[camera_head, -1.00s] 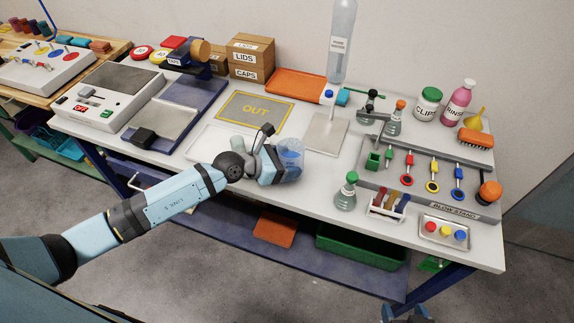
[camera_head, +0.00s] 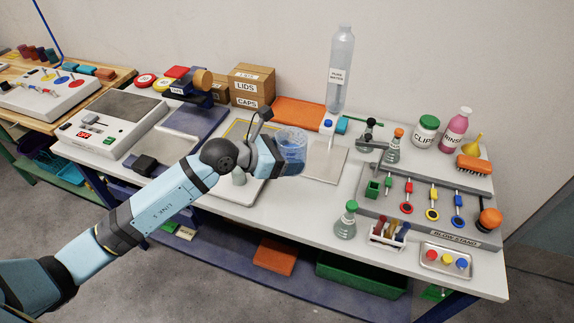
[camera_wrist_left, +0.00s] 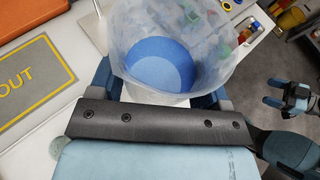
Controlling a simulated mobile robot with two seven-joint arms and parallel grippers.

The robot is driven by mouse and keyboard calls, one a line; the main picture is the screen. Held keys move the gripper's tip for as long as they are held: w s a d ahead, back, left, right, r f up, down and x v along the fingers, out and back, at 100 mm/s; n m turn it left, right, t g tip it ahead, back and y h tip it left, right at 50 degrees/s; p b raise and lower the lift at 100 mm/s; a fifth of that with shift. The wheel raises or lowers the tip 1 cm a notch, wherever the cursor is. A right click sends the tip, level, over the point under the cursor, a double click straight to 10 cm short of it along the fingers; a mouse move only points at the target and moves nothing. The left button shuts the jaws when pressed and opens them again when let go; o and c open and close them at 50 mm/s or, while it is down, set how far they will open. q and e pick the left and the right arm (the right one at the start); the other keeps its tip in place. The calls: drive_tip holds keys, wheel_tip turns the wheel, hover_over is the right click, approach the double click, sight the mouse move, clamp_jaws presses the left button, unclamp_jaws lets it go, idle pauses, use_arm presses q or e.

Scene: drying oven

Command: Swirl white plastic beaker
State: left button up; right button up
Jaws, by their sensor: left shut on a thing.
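The beaker (camera_head: 292,140) is clear and translucent, with blue in its bottom. My left gripper (camera_head: 280,163) is shut on it from the left side and holds it roughly upright, apparently above the table. In the left wrist view I look down into the open beaker (camera_wrist_left: 172,40), where a round blue area covers the bottom. The gripper's fingers lie on either side of the beaker there. My right gripper (camera_wrist_left: 288,100) shows small at the right of that view, away from the beaker; its jaws are unclear.
To the right are a green-stoppered flask (camera_head: 345,222), a tube rack (camera_head: 388,236) and the blow stand (camera_head: 450,236).

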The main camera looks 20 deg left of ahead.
sight(278, 143)
use_arm(q)
drive_tip(key=shift+r, duration=1.9)
drive_tip(key=shift+r+p, duration=1.4)
drive_tip(key=shift+r, duration=0.7)
drive_tip(key=shift+s, duration=0.1)
